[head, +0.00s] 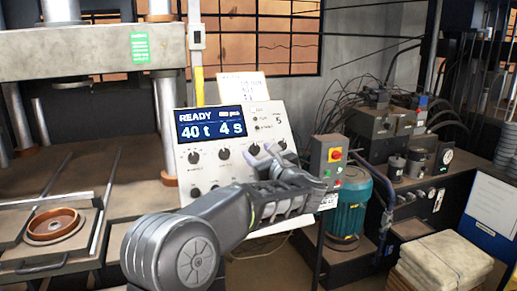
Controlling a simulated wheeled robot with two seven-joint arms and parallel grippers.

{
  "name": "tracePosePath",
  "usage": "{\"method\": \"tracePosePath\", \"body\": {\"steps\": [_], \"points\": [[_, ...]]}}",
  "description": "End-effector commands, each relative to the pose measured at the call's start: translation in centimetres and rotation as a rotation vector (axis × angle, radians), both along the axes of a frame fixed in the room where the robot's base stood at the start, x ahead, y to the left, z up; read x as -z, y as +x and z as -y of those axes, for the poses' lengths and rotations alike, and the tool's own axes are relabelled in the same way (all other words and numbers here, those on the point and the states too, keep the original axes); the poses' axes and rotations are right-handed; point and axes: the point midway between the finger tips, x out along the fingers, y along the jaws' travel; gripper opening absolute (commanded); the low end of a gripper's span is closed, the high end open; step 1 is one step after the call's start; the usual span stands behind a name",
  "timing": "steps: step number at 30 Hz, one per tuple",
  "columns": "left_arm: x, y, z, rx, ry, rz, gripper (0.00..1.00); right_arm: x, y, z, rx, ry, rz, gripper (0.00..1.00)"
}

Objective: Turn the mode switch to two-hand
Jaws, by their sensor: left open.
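The control panel (208,170) is a pale tilted box with a blue display (211,123) reading READY, 40 t and 4 s. Black knobs, such as one at the upper left (194,157), sit in rows below the display. Their labels are too small to read, so I cannot tell which one is the mode switch. My left gripper (258,151) is open, its fingertips in front of the panel's right half near the upper-row knobs. I cannot tell whether it touches one. My left gripper and forearm hide part of the lower row. My right gripper is out of view.
A press with a brown ring (53,225) is at the left. Folded cloths (445,262) lie at the lower right.

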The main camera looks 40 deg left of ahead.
Motion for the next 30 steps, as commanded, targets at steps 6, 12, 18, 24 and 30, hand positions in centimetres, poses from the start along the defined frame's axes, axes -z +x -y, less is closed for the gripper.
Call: {"method": "tracePosePath", "body": {"steps": [6, 12, 18, 24, 30], "points": [[0.05, 0.12, -0.22, 0.0, 0.0, 0.0, 0.51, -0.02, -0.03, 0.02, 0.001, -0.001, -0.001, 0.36], [0.04, 0.11, -0.2, 0.0, 0.0, 0.0, 0.41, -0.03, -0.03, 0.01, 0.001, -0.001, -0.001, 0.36], [0.04, 0.11, -0.19, 0.0, 0.0, 0.0, 0.24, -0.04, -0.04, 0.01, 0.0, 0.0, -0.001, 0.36], [0.03, 0.11, -0.19, 0.001, 0.0, 0.0, 0.08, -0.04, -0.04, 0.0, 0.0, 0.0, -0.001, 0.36], [0.03, 0.12, -0.17, 0.001, 0.0, 0.0, 0.0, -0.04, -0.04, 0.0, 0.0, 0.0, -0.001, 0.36]]}}
